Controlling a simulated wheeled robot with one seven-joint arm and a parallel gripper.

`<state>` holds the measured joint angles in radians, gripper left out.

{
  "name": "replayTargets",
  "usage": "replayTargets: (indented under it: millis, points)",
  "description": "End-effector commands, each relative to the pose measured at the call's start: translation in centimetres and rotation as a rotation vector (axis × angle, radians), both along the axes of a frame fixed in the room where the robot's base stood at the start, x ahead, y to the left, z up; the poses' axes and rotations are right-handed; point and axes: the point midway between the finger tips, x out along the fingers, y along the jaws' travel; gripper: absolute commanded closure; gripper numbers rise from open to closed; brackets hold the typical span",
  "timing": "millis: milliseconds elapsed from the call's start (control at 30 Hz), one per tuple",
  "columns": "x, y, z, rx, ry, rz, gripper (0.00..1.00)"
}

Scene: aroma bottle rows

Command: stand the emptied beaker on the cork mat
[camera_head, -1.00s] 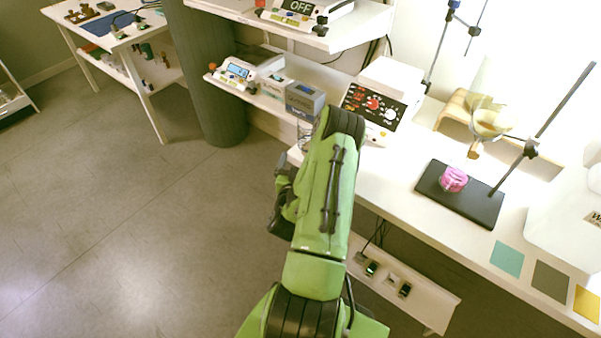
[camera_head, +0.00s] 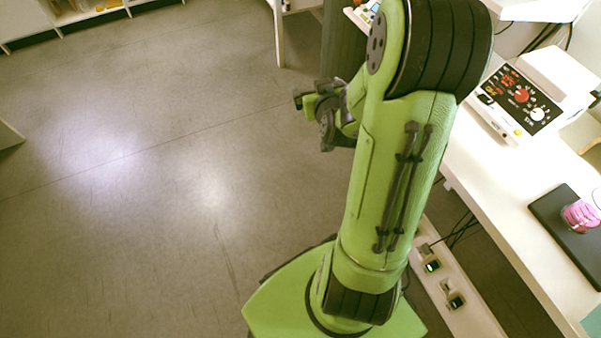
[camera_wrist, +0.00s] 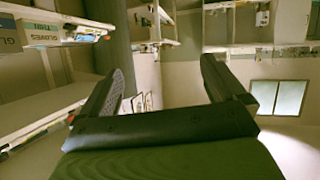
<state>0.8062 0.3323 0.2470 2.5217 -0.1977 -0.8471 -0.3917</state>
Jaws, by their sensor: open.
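My gripper (camera_wrist: 166,78) is open and empty in the wrist view, its two dark fingers wide apart with only the room behind them. In the head view my gripper (camera_head: 310,118) hangs over the floor left of the bench, partly hidden by my green arm. A small clear vessel with pink contents (camera_head: 580,215) stands on a black stand base (camera_head: 565,240) at the right edge. I cannot tell whether it is the task's beaker. No emptied beaker and no cork mat can be made out in the current views.
The white bench (camera_head: 490,185) runs along the right. A white device with red and white knobs (camera_head: 520,100) stands on it. A low shelf with small switches (camera_head: 455,290) is below. Shelves with boxes (camera_wrist: 40,35) show in the wrist view. The floor (camera_head: 150,190) at left is clear.

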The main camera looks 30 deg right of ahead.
Motion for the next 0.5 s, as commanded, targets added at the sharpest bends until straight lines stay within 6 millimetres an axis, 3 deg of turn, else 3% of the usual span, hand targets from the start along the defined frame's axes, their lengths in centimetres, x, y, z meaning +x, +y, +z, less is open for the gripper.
replayTargets:
  millis: [33,133,233,333,400,500]
  points:
    - [0.2,3.5,2.0,-0.003,0.058,0.087,0.03]
    - [-2.1,9.4,4.2,0.025,0.211,0.199,0.03]
    - [-6.6,14.1,6.4,0.060,0.351,0.262,0.03]
    - [-12.6,17.4,8.0,0.111,0.473,0.292,0.03]
    - [-16.5,18.7,8.5,0.149,0.543,0.303,0.03]
    - [-20.5,19.4,8.7,0.192,0.615,0.310,0.03]
